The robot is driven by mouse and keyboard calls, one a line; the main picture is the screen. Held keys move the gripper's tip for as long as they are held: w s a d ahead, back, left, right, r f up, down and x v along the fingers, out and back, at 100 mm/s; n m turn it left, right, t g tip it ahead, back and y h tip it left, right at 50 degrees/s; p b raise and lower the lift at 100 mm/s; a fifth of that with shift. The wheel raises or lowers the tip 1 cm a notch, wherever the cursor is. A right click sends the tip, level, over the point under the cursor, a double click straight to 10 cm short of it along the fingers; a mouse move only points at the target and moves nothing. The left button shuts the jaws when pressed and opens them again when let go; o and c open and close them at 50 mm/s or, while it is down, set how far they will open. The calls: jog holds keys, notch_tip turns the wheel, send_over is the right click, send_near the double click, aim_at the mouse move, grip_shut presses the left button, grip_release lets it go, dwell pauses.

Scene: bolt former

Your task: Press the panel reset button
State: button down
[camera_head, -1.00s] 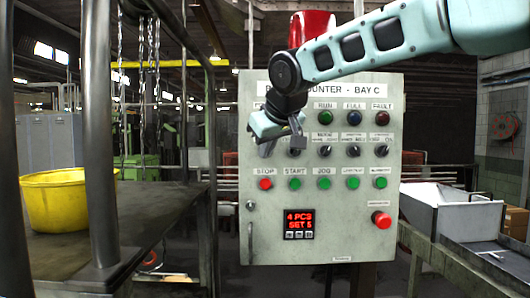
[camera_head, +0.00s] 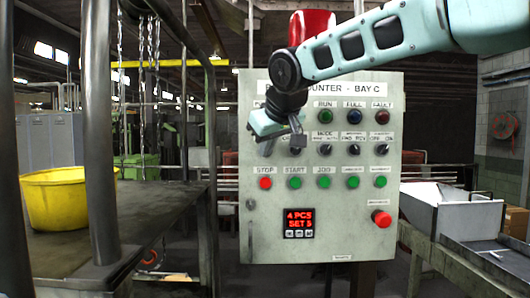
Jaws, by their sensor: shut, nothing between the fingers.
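The grey control panel (camera_head: 345,190) titled "COUNTER - BAY C" stands upright ahead of me. Its small counter display (camera_head: 299,217) glows red with "4 PCS SET 5". A row of small keys (camera_head: 299,234) sits under the digits; their markings are too small to read. I cannot tell which button is labelled reset, as many labels are blurred. My gripper (camera_head: 297,142) is shut and empty in front of the panel's upper left. It is above the red STOP button (camera_head: 265,183) and the green START button (camera_head: 295,183), and well above the display. It hides part of the title and the left-hand controls.
A red mushroom button (camera_head: 381,219) projects at the panel's lower right. A yellow tub (camera_head: 57,198) stands on the dark table at left, behind metal posts. A metal chute (camera_head: 462,222) is at right. The space before the panel's lower half is clear.

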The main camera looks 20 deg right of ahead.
jog(key=s+a+b, duration=0.2)
jog(key=s, duration=0.3)
jog(key=shift+s, duration=0.35)
dwell(0.5)
jog(key=s+a+f+n+g+b, duration=0.1)
jog(key=s+a+f+g, duration=0.15)
jog(key=s+f, duration=0.6)
jog(key=s+a+f+n+g+y+b, duration=0.1)
jog(key=s+a+f+g, duration=0.3)
jog(key=f, duration=0.7)
jog(key=s+a+f+n+g+b, duration=0.1)
jog(key=s+a+f, duration=0.1)
jog(key=s+f, duration=0.7)
jog(key=s+d+f+g, duration=0.2)
jog(key=s+d+f, duration=0.1)
jog(key=s+f, duration=0.5)
jog(key=shift+s+n, duration=0.4)
jog(key=shift+s, duration=0.1)
